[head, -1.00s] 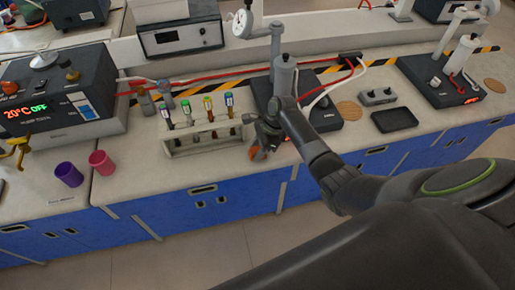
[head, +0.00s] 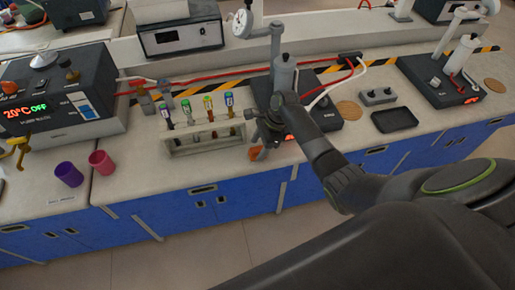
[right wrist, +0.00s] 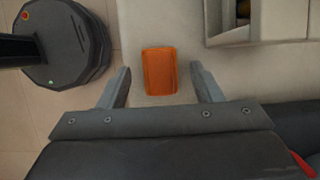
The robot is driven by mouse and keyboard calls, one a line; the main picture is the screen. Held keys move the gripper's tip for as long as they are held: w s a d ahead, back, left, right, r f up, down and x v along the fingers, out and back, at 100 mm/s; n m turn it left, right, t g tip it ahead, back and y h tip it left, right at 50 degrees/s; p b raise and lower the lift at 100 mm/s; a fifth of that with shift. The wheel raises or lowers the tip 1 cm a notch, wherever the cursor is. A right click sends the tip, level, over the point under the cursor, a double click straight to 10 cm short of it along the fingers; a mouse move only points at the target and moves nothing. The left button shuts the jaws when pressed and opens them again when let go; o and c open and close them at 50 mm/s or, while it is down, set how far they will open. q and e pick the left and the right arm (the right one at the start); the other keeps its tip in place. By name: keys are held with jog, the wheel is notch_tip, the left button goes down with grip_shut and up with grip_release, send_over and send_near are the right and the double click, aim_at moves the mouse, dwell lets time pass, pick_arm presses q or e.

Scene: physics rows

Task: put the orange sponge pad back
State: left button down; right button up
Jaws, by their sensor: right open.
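The orange sponge pad (head: 256,153) lies on the bench top near its front edge, just right of the test tube rack, partly covered by my gripper in the head view. The right wrist view shows it as a plain orange block (right wrist: 160,71). My right gripper (head: 264,135) is open above the pad. In the right wrist view its two fingers (right wrist: 160,78) stand apart on either side of the pad, with gaps on both sides, not touching it. My left gripper is not in view.
The wooden tube rack (head: 205,142) with several tubes stands close left of the gripper. A dark hotplate stand (head: 325,117) is close behind on the right. Purple (head: 68,174) and pink (head: 101,162) cups stand left. A black tray (head: 394,119) lies right.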

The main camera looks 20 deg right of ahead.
jog(key=v, duration=1)
jog(key=shift+r+b, duration=0.2)
jog(key=shift+b, duration=0.15)
jog(key=shift+s+f, duration=0.1)
